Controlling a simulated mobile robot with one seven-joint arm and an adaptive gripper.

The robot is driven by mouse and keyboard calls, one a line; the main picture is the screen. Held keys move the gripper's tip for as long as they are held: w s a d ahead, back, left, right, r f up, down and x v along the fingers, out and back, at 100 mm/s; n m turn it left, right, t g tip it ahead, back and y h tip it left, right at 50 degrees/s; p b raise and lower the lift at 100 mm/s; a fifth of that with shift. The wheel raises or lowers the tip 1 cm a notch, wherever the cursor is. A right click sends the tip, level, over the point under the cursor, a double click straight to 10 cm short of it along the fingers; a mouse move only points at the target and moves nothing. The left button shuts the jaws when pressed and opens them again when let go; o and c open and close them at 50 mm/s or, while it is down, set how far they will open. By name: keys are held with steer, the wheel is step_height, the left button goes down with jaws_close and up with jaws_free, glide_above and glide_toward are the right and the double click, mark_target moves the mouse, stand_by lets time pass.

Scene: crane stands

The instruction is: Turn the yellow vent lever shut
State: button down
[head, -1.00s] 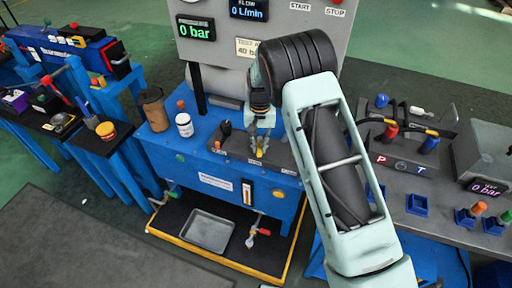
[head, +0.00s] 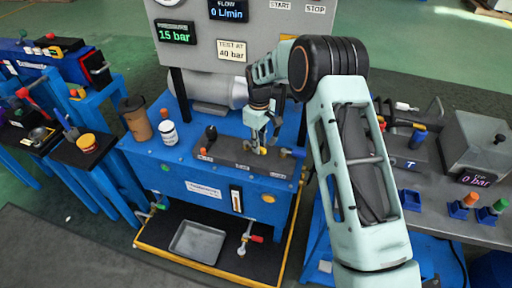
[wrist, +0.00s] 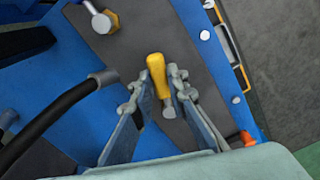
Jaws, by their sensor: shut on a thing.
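The yellow vent lever (head: 262,151) stands on the dark grey panel strip (head: 232,158) on top of the blue bench. In the wrist view the lever (wrist: 157,66) has a yellow grip and a silver foot. My gripper (head: 262,142) is over the strip with its fingers down at the lever. In the wrist view the gripper (wrist: 158,88) has one finger on each side of the yellow grip, closed on it. The head view hides part of the lever behind the fingers.
A black-knobbed lever (head: 210,133) stands left on the strip. A white jar (head: 168,133) and brown cup (head: 137,118) stand at the bench's left. The pressure display (head: 176,33) reads 15 bar. A black hose (wrist: 55,123) runs left of the fingers in the wrist view.

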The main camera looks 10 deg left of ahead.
steer(key=shift+w+d+n, duration=0.2)
steer(key=shift+w+n, duration=0.35)
steer(key=shift+n, duration=0.45)
steer(key=c, duration=1.9)
jaws_free()
steer(key=shift+s, duration=0.1)
